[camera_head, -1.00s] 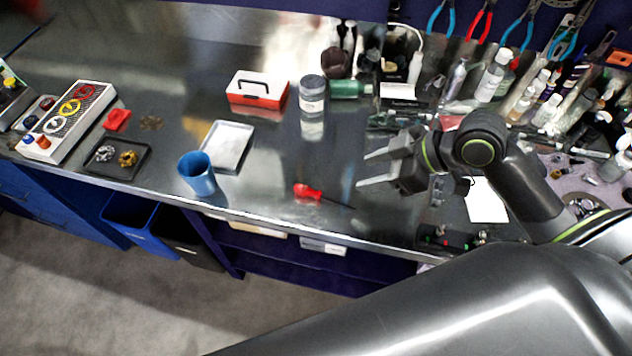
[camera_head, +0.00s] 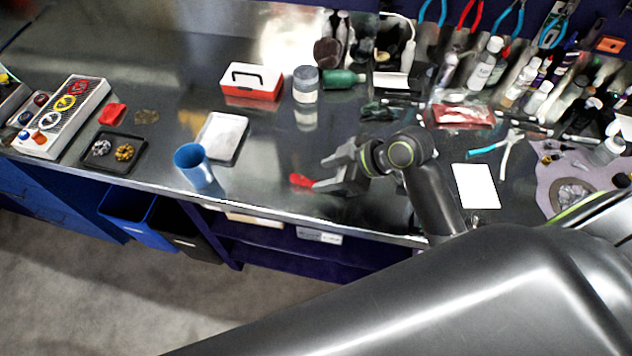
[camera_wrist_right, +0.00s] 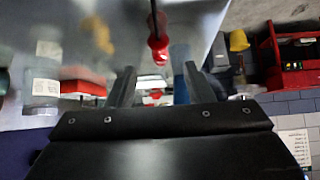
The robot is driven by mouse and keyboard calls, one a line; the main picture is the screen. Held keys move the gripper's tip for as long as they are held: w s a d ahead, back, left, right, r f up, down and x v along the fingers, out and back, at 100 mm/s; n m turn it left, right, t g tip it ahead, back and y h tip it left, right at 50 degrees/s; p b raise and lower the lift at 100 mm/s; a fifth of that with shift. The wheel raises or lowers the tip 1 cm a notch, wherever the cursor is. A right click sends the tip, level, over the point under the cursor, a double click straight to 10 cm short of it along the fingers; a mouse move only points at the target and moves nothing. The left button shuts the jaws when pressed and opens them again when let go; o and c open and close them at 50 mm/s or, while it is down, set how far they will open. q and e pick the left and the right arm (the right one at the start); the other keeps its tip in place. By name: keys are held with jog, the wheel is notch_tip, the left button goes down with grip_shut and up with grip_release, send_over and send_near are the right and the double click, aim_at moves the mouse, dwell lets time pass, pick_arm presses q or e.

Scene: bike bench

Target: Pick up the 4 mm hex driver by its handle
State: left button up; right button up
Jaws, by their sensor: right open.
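The hex driver has a red handle (camera_head: 301,180) and lies on the metal bench near its front edge. Its shaft is mostly hidden by my right gripper in the head view. In the right wrist view the red handle (camera_wrist_right: 158,48) shows just beyond and between the fingertips, with the dark shaft rising above it. My right gripper (camera_head: 321,173) is open and empty, close to the right of the handle. Its two fingers also show in the right wrist view (camera_wrist_right: 160,72). The size marking cannot be read. My left gripper is not in view.
A blue cup (camera_head: 194,166) and a pale tray (camera_head: 222,137) stand left of the driver. A red and white box (camera_head: 252,82), a grey jar (camera_head: 305,86) and a green bottle (camera_head: 342,79) are behind. Tools and bottles crowd the right. The bench around the handle is clear.

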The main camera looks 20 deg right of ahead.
aim_at(307, 180)
jog(key=shift+w+a+f, duration=0.2)
jog(key=shift+a+f, duration=0.1)
jog(key=shift+w+a+f+p, duration=0.25)
jog(key=shift+a+f+p, duration=0.1)
jog(key=shift+f+p, duration=0.05)
jog(key=p+x, duration=0.1)
jog(key=x, duration=0.3)
jog(key=shift+f, duration=0.1)
jog(key=shift+d, duration=0.1)
grip_shut()
